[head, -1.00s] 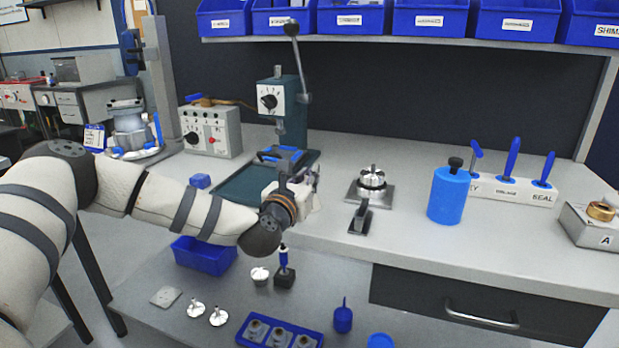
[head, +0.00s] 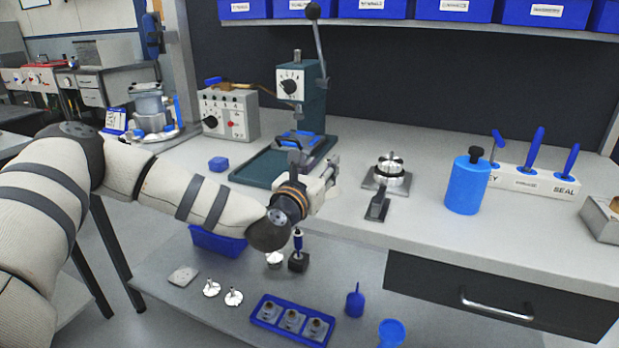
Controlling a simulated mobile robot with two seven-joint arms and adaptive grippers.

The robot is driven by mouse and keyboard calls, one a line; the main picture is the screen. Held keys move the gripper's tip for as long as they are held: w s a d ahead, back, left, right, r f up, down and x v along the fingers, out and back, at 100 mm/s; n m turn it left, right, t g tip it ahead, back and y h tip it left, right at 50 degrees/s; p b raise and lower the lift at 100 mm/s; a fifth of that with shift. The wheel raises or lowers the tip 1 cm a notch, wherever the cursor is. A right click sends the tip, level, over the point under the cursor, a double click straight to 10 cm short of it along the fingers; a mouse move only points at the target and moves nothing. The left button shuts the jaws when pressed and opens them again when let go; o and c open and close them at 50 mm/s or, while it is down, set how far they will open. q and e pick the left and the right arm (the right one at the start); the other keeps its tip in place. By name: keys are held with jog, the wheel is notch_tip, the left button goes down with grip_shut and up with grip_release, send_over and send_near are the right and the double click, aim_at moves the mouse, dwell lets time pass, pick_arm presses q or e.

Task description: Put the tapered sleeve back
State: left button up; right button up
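I cannot make out for certain which part is the tapered sleeve. A silver stepped round part (head: 390,166) sits upright in a square metal fixture (head: 372,184) on the bench. A blue tray (head: 262,322) on the lower shelf holds several grey housings (head: 292,319) with round tops. My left gripper (head: 326,176) is over the bench's front edge, in front of the green press and left of the fixture, apart from the fixture. Its fingers are small and partly hidden by its own wrist, so its opening and any held part do not show. My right gripper is not in view.
The green lever press (head: 312,100) stands behind my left gripper. A blue bottle (head: 467,185) and a rack of blue-handled tools (head: 535,182) stand right. Small silver parts (head: 233,297), a blue bin (head: 216,243) and blue cups (head: 391,332) are on the lower shelf.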

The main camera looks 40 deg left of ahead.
pick_arm(q)
jog(key=v, duration=0.9)
jog(key=d+f+m+h, duration=0.1)
jog(key=d+f+m, duration=0.1)
jog(key=d+f+m+g+h, duration=0.1)
jog(key=d+f+m, duration=0.1)
jog(key=s+d+f+m+h, duration=0.1)
jog(key=d+f, duration=0.1)
jog(key=f, duration=0.1)
jog(key=shift+s+d+m+g+h, duration=0.1)
jog(key=shift+d+m+g+h, duration=0.25)
jog(key=shift+m+g+h, duration=0.05)
jog(key=s+d+f+m+g+h, duration=0.2)
jog(key=s+d+f+m+g, duration=0.35)
jog(key=s+f+m, duration=0.4)
jog(key=s+d+f+m+g+h, duration=0.2)
jog(key=s+d+f+m+g, duration=0.4)
jog(key=s+f+m, duration=0.4)
jog(key=s+a+f+m+g+y, duration=0.1)
jog(key=s+a+f+m+g, duration=0.1)
jog(key=s+m, duration=0.4)
jog(key=s+a+f+m+g+y, duration=0.2)
jog(key=s+m, duration=0.5)
jog(key=s, duration=0.7)
jog(key=a+f+g, duration=0.1)
jog(key=a+g, duration=0.1)
jog(key=a, duration=0.1)
jog(key=shift+s+f+p, duration=0.15)
jog(key=shift+s+p, duration=0.15)
jog(key=shift+p, duration=0.05)
